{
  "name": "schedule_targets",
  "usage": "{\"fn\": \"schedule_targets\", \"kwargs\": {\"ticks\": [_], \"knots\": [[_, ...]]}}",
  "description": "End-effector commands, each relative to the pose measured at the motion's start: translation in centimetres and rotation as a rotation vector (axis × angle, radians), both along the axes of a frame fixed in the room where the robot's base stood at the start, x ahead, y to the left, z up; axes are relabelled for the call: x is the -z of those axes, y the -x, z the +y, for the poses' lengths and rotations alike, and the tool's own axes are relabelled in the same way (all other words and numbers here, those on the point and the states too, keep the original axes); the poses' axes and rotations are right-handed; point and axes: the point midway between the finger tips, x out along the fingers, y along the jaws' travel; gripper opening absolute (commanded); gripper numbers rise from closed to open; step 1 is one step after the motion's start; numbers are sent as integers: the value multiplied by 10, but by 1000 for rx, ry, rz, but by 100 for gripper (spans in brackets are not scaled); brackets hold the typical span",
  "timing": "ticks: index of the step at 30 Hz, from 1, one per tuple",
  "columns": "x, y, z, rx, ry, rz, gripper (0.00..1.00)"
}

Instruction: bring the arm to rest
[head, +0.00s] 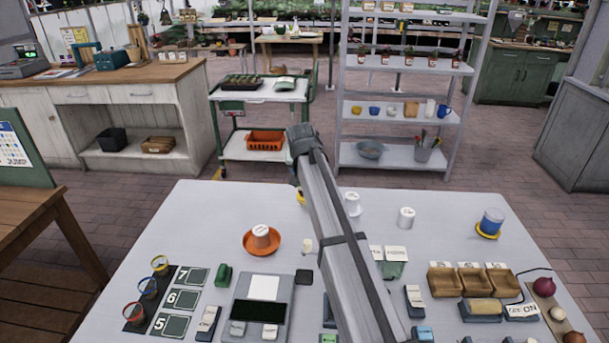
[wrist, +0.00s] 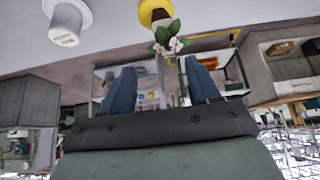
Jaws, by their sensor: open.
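My arm (head: 345,250) reaches from the bottom edge over the middle of the grey table (head: 200,215) in the head view, its dark end joint (head: 302,143) above the far edge. My gripper itself cannot be made out there. In the wrist view, which looks upside down, my gripper (wrist: 160,85) shows two blue-grey fingers spread apart, open, with nothing held between them. A yellow pot (wrist: 150,12) with a small white-flowered plant (wrist: 167,42) hangs in view beyond the fingers, apart from them as far as I can tell.
A white pot (wrist: 65,25) shows in the wrist view. The table holds an orange pot on a saucer (head: 262,240), a white cup (head: 406,217), a blue pot (head: 491,221), wooden trays (head: 444,283) and a scale (head: 258,310). A shelf rack (head: 400,125) stands behind the table.

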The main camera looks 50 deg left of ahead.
Motion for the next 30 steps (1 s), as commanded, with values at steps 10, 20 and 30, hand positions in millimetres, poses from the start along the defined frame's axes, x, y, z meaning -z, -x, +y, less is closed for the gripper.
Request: {"fn": "schedule_targets", "kwargs": {"ticks": [10,20,30], "knots": [[-13,6,-6,0,0,0,61],[-12,6,-6,0,0,0,61],[-16,-17,3,36,-94,-20,61]]}}
